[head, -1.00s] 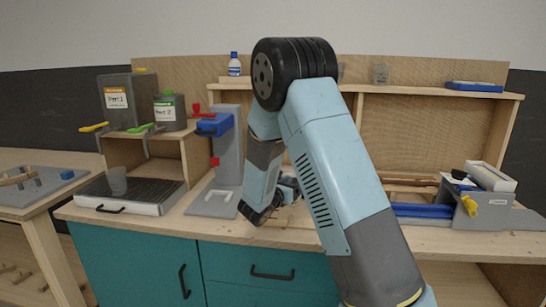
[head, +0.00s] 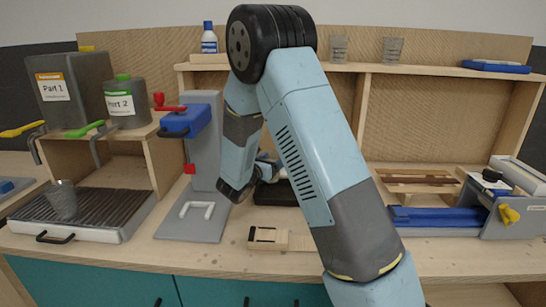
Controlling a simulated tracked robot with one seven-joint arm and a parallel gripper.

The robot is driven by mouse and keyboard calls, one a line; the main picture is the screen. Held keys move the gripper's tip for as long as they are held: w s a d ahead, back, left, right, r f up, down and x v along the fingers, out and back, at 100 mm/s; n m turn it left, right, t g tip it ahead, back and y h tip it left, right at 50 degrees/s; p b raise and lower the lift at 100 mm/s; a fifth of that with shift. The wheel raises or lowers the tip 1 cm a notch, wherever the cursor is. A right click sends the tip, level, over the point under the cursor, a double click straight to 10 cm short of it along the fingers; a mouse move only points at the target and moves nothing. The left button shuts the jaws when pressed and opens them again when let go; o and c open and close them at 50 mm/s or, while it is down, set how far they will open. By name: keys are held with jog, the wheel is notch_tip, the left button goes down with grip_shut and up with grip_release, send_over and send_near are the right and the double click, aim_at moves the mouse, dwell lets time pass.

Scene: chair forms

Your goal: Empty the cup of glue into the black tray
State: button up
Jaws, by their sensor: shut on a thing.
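A clear grey cup (head: 62,200) stands upright on a dark slatted drip tray (head: 125,210) with a pale rim, at the left of the bench. I cannot tell what is in it. A low black thing that looks like the black tray (head: 282,194) lies on the bench behind my arm, partly hidden. My gripper (head: 266,170) is near it at mid-bench, mostly hidden behind my wrist and forearm. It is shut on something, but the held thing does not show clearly. I cannot tell whether the gripper touches the black tray.
Grey containers labelled Part 1 (head: 75,88) and Part 2 (head: 124,102) stand above the drip tray. A grey stand with a blue head (head: 186,121) is left of my arm. Two cups (head: 338,48) (head: 392,50) sit on the shelf. A wooden block (head: 268,238) lies near the front.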

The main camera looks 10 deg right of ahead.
jog(key=shift+w+a+r+m, duration=0.15)
jog(key=shift+a+m, duration=0.1)
jog(key=shift+m, duration=0.15)
jog(key=m, duration=0.3)
jog(key=shift+w+d+r, duration=0.15)
jog(key=shift+r, duration=0.1)
jog(key=shift+m, duration=1)
jog(key=m, duration=0.2)
jog(key=shift+d+f+m, duration=0.1)
jog(key=shift+f+m, duration=0.1)
jog(key=shift+m, duration=0.2)
jog(key=m, duration=0.1)
jog(key=f+m, duration=0.1)
jog(key=m, duration=0.1)
jog(key=shift+s+d, duration=0.1)
jog(key=shift+s, duration=0.1)
jog(key=shift+f+m, duration=0.1)
jog(key=shift+m, duration=0.2)
jog(key=shift+s+f+m, duration=0.2)
jog(key=shift+f+m, duration=0.1)
jog(key=shift+m, duration=0.4)
